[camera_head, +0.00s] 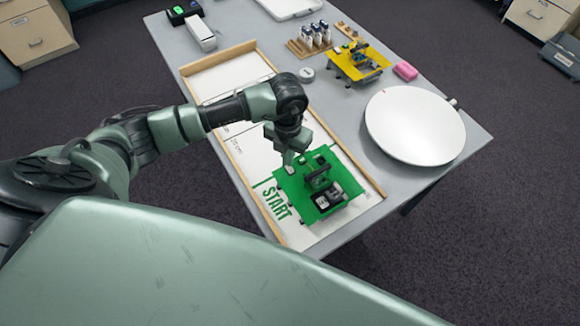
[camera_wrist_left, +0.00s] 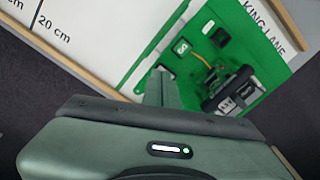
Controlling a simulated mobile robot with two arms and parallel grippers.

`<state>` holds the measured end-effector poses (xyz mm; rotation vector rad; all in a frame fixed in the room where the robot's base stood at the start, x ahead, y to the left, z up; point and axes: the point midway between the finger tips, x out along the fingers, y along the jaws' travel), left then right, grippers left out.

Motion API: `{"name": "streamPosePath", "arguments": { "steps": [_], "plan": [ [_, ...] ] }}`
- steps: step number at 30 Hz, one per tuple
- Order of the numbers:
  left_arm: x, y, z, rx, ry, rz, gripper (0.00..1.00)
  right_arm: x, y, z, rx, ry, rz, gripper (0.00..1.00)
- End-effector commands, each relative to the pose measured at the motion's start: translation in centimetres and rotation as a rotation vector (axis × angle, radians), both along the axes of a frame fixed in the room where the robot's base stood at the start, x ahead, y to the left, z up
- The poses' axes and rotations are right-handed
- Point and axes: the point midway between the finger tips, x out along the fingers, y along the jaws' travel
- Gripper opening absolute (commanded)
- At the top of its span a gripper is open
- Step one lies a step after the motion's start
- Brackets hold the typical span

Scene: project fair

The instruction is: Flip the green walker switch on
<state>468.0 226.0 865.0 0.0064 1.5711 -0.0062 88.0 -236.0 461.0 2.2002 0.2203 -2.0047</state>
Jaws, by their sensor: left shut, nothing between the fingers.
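The green walker (camera_head: 330,169) stands on the white track at the START marking, and its green deck also shows in the left wrist view (camera_wrist_left: 262,45). The deck carries a battery box (camera_head: 328,197), which also shows in the left wrist view (camera_wrist_left: 235,92). A small black part, apparently the switch (camera_wrist_left: 219,37), sits beside a green symbol tag (camera_wrist_left: 181,47); its on/off position is too small to tell. My left gripper (camera_head: 290,158) is shut and empty, pointing down over the deck's left edge by the tag. I cannot tell whether it touches. My right gripper is not in view.
The track has low wooden rails (camera_head: 240,165). A rack of small bottles (camera_head: 316,36) is behind.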

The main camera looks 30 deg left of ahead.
Motion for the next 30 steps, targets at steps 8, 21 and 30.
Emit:
{"name": "streamPosePath", "arguments": {
  "steps": [8,21,30],
  "plan": [
    [0.00,-0.01,0.00,0.000,0.000,0.000,0.00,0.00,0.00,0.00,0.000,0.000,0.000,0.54],
    [0.00,-0.01,-0.22,0.000,0.000,0.000,0.00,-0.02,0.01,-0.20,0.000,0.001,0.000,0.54],
    [0.00,0.00,-0.69,0.000,0.000,0.000,0.00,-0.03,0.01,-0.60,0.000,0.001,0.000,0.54]
  ]
}}
